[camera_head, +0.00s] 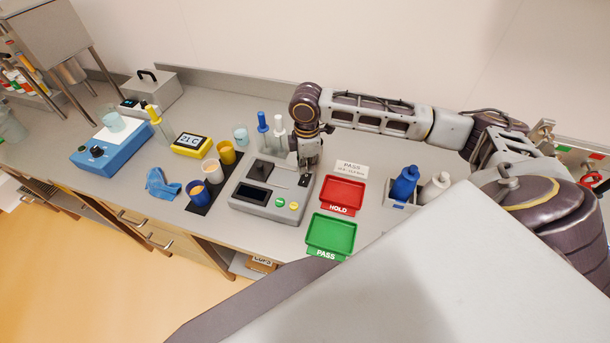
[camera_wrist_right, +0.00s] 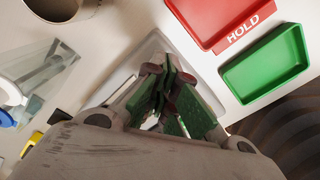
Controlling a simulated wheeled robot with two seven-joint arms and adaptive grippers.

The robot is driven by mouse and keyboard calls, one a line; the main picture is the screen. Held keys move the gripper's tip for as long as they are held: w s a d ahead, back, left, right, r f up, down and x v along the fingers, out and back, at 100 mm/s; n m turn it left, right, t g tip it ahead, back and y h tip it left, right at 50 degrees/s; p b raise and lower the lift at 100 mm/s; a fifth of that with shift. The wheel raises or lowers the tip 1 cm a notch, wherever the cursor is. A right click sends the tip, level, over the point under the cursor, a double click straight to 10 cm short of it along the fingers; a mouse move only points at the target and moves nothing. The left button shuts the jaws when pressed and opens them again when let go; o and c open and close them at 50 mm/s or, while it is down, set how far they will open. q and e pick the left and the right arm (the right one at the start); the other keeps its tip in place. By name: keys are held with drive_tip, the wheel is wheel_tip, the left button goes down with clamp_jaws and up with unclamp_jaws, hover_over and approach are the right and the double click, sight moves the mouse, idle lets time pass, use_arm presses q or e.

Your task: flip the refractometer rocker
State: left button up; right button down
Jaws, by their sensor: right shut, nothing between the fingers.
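The refractometer (camera_head: 268,205) is a grey bench unit with a dark screen, a green button and a yellow button. It sits on the grey counter. My right gripper (camera_head: 306,166) points down over its back right corner, and its fingers are shut and empty. A small dark part, likely the rocker (camera_head: 303,181), shows just below the fingertips. I cannot tell whether they touch it or which way it is tipped. In the right wrist view the closed fingers (camera_wrist_right: 166,85) cover most of the refractometer, and the rocker is hidden. My left gripper is not in view.
A red HOLD tray (camera_head: 342,192) and a green PASS tray (camera_head: 331,234) lie right of the refractometer. Blue- and white-capped bottles (camera_head: 263,140) stand close behind it. Several cups (camera_head: 213,171) stand to its left. A blue cloth (camera_head: 162,184) lies further left.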

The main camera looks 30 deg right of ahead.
sight(306, 175)
drive_tip(key=shift+r+p, duration=1.4)
drive_tip(key=shift+p, duration=0.2)
drive_tip(key=shift+r+p, duration=0.3)
drive_tip(key=shift+r, duration=0.85)
drive_tip(key=shift+f, duration=0.1)
